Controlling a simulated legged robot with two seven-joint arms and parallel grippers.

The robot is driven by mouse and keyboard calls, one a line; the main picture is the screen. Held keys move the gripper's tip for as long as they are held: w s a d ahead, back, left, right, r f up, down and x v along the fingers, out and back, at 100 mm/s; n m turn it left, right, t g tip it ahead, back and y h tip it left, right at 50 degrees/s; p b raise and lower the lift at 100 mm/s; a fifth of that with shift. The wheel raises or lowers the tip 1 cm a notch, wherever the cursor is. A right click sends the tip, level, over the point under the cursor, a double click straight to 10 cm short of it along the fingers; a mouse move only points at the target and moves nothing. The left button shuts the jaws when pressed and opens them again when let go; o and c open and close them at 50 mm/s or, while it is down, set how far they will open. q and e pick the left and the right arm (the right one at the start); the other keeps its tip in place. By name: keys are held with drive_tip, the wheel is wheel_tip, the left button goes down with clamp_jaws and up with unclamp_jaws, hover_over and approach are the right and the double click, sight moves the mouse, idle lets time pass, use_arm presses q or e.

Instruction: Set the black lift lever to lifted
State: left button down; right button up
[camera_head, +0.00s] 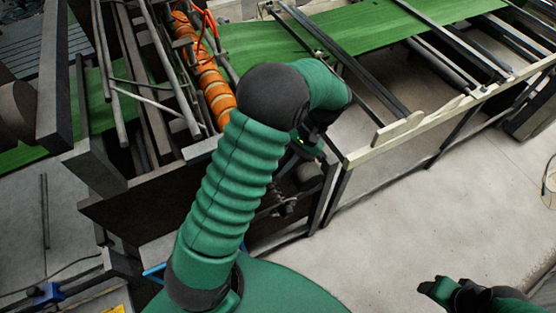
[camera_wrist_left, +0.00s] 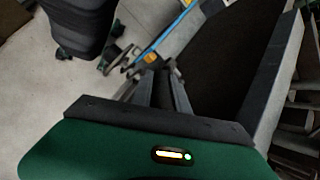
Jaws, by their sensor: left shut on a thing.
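My left arm reaches across the head view and bends down at the machine's near side. My left gripper (camera_wrist_left: 164,76) shows best in the left wrist view, with its two grey fingers close together. It is shut on a dark, narrow part between the fingers, which looks like the black lift lever (camera_wrist_left: 167,94). Most of the lever is hidden by the fingers, so its exact angle cannot be told. In the head view my forearm and wrist cover much of this spot. My right gripper (camera_head: 440,290) is at the lower right, over bare floor and away from the machine; its jaws are unclear.
The machine carries a green web (camera_head: 370,25) over dark rollers and a pale side rail (camera_head: 440,112). An orange-wrapped roller (camera_head: 214,92) lies left of my arm. A dark side panel (camera_head: 150,205) stands at the near left. The floor (camera_head: 400,210) at right is clear.

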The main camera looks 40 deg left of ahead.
use_arm(q)
drive_tip(key=shift+w+d, duration=0.15)
drive_tip(key=shift+w, duration=0.3)
drive_tip(key=shift+s+a, duration=0.25)
drive_tip(key=shift+s, duration=0.1)
drive_tip(key=c, duration=1.5)
unclamp_jaws()
drive_tip(key=shift+c, duration=0.2)
drive_tip(key=shift+o, duration=1.2)
drive_tip(key=shift+w+d, duration=0.1)
drive_tip(key=shift+d, duration=0.15)
use_arm(e)
drive_tip(key=shift+w+d, duration=0.2)
drive_tip(key=shift+d, duration=0.05)
